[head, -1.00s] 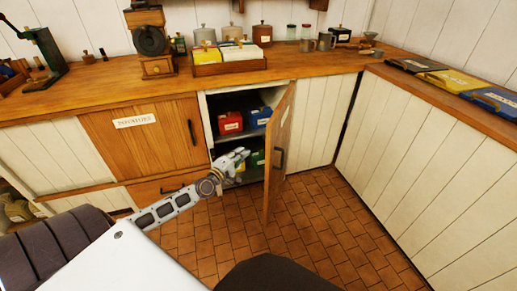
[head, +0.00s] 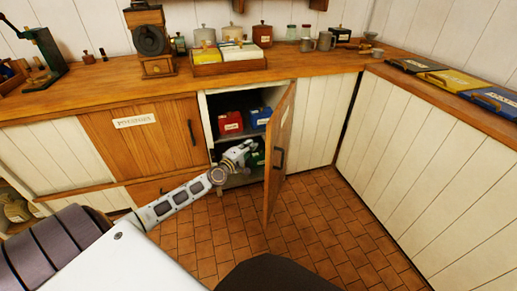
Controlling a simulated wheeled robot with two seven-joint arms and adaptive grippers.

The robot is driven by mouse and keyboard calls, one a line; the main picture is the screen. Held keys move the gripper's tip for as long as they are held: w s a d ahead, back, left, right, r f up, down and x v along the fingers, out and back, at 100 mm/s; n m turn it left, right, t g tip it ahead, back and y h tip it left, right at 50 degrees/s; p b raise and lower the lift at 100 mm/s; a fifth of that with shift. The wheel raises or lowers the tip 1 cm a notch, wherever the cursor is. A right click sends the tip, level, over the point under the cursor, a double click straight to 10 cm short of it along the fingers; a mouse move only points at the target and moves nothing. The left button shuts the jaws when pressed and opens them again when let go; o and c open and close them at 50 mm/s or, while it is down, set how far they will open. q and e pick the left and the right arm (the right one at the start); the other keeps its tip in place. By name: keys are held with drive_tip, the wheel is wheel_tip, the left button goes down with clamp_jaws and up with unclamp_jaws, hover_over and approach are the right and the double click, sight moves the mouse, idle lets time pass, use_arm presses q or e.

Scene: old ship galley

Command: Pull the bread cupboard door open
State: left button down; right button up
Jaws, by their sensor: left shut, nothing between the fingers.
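The wooden cupboard door (head: 276,165) stands open, swung out to the right on its right-hand edge. Its dark handle (head: 279,159) is on the face turned to the right. Inside the cupboard (head: 206,118) are shelves with a red box (head: 230,122) and a blue box (head: 261,117) on the upper one. A green box (head: 257,159) is lower down, partly hidden. My left gripper (head: 246,147) is shut and empty, in front of the opening and left of the door, apart from the handle. My right gripper is not in view.
Left of the opening is a wooden door labelled potatoes (head: 148,138). The counter (head: 100,80) holds a grinder (head: 149,42) and a tray of boxes (head: 228,69). White panelled cabinets (head: 425,170) stand at the right. The tiled floor (head: 325,225) is clear.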

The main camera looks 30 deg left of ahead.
use_arm(q)
drive_tip(key=d, duration=0.2)
drive_tip(key=d+p, duration=0.1)
drive_tip(key=d, duration=0.1)
drive_tip(key=shift+w, duration=0.4)
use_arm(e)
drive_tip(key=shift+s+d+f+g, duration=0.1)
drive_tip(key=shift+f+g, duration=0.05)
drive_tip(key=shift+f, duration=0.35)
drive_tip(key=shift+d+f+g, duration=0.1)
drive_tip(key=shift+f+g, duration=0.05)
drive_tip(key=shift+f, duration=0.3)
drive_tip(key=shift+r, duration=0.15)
use_arm(q)
drive_tip(key=shift+d+p, duration=0.25)
drive_tip(key=shift+p, duration=0.2)
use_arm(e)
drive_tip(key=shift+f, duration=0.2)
